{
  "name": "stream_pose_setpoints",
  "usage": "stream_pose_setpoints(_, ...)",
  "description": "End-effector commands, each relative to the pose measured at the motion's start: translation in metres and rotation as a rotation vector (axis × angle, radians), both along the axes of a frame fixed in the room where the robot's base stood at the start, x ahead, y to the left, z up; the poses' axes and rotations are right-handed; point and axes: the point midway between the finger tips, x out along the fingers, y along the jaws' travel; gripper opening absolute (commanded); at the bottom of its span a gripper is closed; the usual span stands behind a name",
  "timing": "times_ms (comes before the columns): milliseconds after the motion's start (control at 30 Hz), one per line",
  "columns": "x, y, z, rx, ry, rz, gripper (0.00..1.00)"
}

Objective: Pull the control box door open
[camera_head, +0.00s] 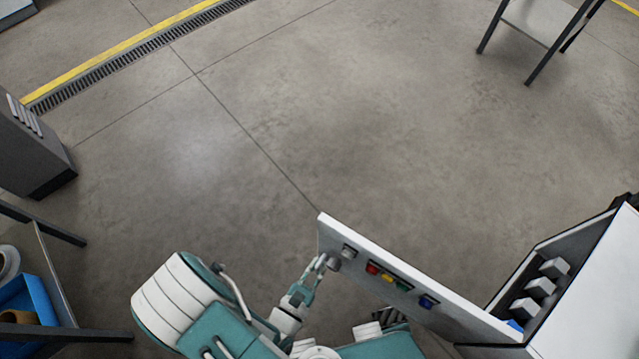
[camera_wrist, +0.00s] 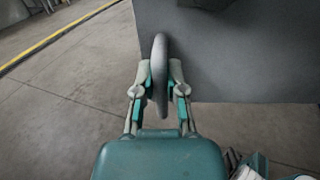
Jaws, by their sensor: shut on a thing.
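The control box (camera_head: 590,290) stands at the lower right in the head view, with its front open and grey blocks inside. Its door (camera_head: 440,305) is swung well out from the box towards the left. Coloured buttons and a knob show on the door's face. My gripper (camera_head: 322,268) is at the door's free end in the head view. In the wrist view my gripper (camera_wrist: 159,90) is shut on a grey rounded handle (camera_wrist: 160,65), one finger on each side. The grey door panel (camera_wrist: 240,60) fills the upper right there.
A table with a blue bin (camera_head: 38,290) stands at the lower left. A grey cabinet (camera_head: 30,150) is at the left, and a metal table (camera_head: 540,22) at the upper right. The middle floor is clear, with a drain grate (camera_head: 130,52) beyond.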

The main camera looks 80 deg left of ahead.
Motion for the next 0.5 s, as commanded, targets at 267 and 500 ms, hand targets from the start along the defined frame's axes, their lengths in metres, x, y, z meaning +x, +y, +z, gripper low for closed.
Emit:
stream_pose_setpoints(267,-0.0023,0.0004,0.0014,0.006,0.001,0.003,0.0)
stream_pose_setpoints(500,-0.0024,0.0004,0.0013,0.007,0.002,0.003,0.51)
